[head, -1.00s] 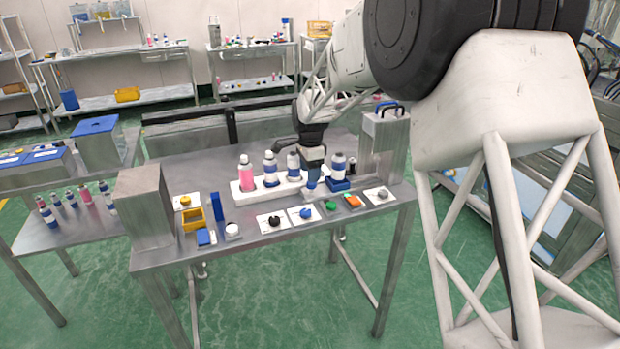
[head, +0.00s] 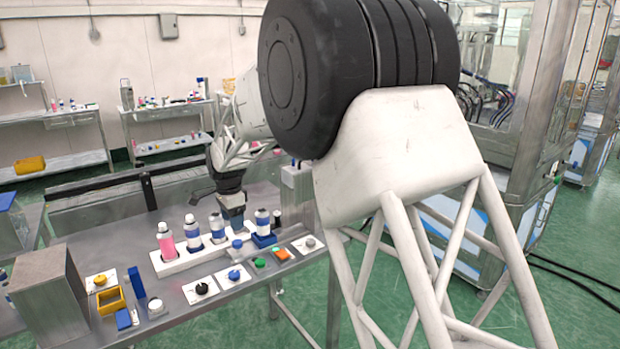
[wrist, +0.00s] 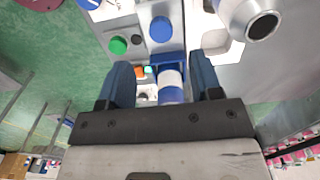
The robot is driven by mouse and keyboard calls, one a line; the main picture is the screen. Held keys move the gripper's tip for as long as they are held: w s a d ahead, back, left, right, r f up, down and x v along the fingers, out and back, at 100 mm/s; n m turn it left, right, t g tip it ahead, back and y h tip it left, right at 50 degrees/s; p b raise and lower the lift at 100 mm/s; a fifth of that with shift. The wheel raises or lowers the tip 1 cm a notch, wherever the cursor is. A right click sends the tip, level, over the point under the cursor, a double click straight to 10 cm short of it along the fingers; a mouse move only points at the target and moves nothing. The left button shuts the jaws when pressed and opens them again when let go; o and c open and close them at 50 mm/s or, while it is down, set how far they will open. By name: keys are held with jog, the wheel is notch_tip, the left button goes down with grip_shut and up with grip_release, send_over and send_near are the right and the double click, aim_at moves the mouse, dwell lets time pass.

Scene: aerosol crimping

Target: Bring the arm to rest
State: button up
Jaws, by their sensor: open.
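My gripper (head: 236,228) hangs fingers-down over the steel bench, among the bottles. In the wrist view its two blue fingers (wrist: 160,82) stand apart. A white and blue bottle (wrist: 171,82) shows between them in the picture; I cannot tell how far beyond the tips it is. A bottle in a blue block (head: 264,240) stands just right of the gripper. A white rack (head: 178,262) at left holds a pink bottle (head: 166,244) and white and blue bottles (head: 192,234). A round blue piece (wrist: 160,30) lies near the gripper.
White cards along the bench front carry a black piece (head: 201,288), a blue piece (head: 234,275) and a grey piece (head: 310,242). A yellow frame (head: 110,300) and a steel box (head: 48,300) are at left. Another steel box (head: 297,188) stands behind, at right.

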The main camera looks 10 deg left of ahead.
jog(key=s+d+r+n, duration=0.1)
jog(key=s+d+r, duration=0.4)
jog(key=d, duration=0.6)
jog(key=s+d+r+n+t, duration=0.15)
jog(key=s+d+r, duration=0.25)
jog(key=d, duration=0.7)
jog(key=s+d+r+n, duration=0.2)
jog(key=s+d+r, duration=0.3)
jog(key=d, duration=0.7)
jog(key=s+d+f+n, duration=0.2)
jog(key=s+d, duration=0.8)
jog(key=s, duration=0.4)
jog(key=s+d+f+n+t, duration=0.1)
jog(key=s+d+f+n, duration=0.1)
jog(key=s+d, duration=0.8)
jog(key=s+f, duration=0.1)
jog(key=s, duration=0.4)
jog(key=shift+d, duration=0.3)
